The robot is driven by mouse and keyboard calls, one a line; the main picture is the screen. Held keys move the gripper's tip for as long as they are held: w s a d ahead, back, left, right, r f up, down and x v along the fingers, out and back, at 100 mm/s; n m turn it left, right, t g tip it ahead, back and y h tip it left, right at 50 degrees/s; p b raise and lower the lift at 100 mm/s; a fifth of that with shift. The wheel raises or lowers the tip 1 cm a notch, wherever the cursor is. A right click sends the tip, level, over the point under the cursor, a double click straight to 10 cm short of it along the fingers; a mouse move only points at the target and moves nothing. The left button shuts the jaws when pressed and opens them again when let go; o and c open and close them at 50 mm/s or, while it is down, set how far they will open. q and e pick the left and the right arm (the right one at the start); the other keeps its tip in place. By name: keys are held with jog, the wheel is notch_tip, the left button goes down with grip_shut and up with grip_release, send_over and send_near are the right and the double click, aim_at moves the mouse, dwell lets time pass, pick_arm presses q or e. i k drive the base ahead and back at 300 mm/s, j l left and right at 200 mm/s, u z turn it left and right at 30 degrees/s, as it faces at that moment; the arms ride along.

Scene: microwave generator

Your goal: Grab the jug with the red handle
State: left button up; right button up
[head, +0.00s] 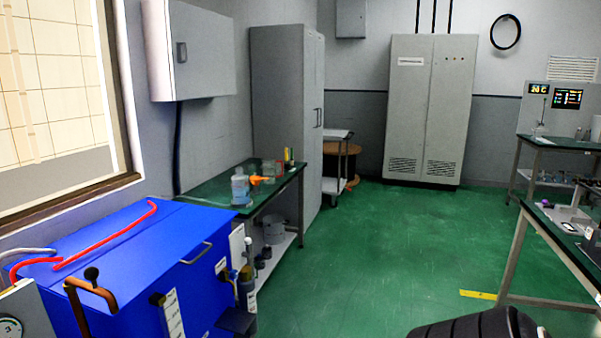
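I cannot make out a jug with a clearly red handle. A clear, bluish container (240,187) stands upright on the green-topped bench (207,190) along the left wall. A small orange piece (262,180) shows at its right side; I cannot tell whether it is part of the container. Small reddish and yellow items (280,163) stand farther back on the same bench. Neither of my grippers can be made out in the head view.
A blue cabinet (130,240) with a red hose (105,238) fills the near left. A white bucket (274,230) sits on the bench's lower shelf. Another bench (571,240) is at right. The green floor (400,240) between is open. A black ribbed object (480,328) is at the bottom edge.

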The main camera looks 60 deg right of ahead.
aim_at(269, 167)
jog(key=z, duration=1.85)
jog(key=i+l+z, duration=0.45)
jog(key=i+z, duration=0.15)
jog(key=i, duration=0.25)
jog(key=i+z, duration=0.35)
jog(key=i, duration=0.75)
jog(key=i+l+u, duration=0.15)
jog(key=i+u, duration=0.15)
jog(key=i, duration=0.2)
jog(key=i+l+u, duration=0.3)
jog(key=i, duration=0.2)
jog(key=i+l+u, duration=0.15)
jog(key=i+u, duration=0.25)
jog(key=i+l+u, duration=0.2)
jog(key=u, duration=0.2)
jog(key=i+l+u, duration=0.25)
jog(key=i, duration=0.15)
jog(key=i+l+u, duration=0.2)
jog(key=i, duration=0.2)
jog(key=j, duration=0.1)
